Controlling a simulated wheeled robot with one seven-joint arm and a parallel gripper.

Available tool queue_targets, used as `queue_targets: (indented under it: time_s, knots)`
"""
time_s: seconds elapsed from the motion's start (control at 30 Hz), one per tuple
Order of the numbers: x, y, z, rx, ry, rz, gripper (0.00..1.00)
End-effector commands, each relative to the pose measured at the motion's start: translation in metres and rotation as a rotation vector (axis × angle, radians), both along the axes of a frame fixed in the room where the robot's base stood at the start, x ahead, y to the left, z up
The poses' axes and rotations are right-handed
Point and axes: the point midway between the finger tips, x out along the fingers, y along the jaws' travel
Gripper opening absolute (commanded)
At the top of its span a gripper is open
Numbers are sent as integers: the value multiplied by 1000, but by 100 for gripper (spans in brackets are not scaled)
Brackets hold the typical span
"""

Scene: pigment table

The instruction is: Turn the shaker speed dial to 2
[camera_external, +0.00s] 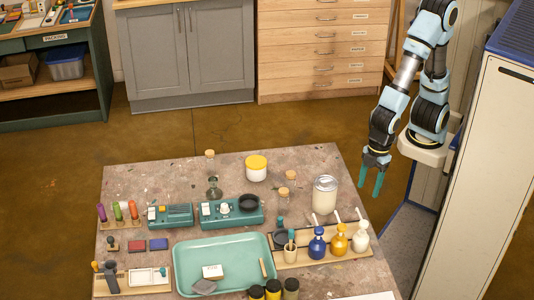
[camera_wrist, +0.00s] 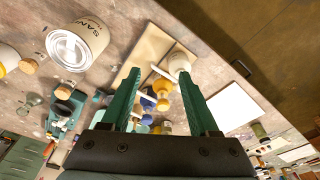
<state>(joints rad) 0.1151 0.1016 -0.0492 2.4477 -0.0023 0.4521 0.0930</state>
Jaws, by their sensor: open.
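Two teal devices stand on the table in the external view. The right one (camera_external: 232,222) has a round black top piece (camera_external: 249,202) and a white knob (camera_external: 225,208); it looks like the shaker. The left one (camera_external: 170,216) is a flatter box with small controls. The dial's setting is too small to read. My gripper (camera_external: 373,182) hangs fingers down beyond the table's right edge, well right of both devices, open and empty. In the wrist view, my gripper (camera_wrist: 160,76) shows spread green fingers, and a teal device (camera_wrist: 64,113) lies at the left, partly visible.
A large cream can (camera_external: 324,196) stands between my gripper and the devices. Blue, yellow and white bottles (camera_external: 339,240) stand on a wooden rack in front of it. A teal tray (camera_external: 222,246) lies in front of the devices. A yellow-lidded jar (camera_external: 256,168) and corked flasks stand behind.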

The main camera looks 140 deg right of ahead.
Motion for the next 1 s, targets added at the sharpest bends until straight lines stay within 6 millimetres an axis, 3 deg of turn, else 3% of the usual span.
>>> queue_targets:
  time_s: [0.1,0.3,0.5,0.6,0.73,1.0]
  knots:
    - [58,-49,4,-1,-3,-240,61]
    - [141,-162,0,-47,-27,-694,61]
    - [192,-272,-10,-138,-85,-1067,61]
    - [205,-309,-14,-178,-117,-1191,61]
    - [215,-335,-16,-210,-148,-1281,61]
    - [217,-352,-33,-221,-159,-1314,61]
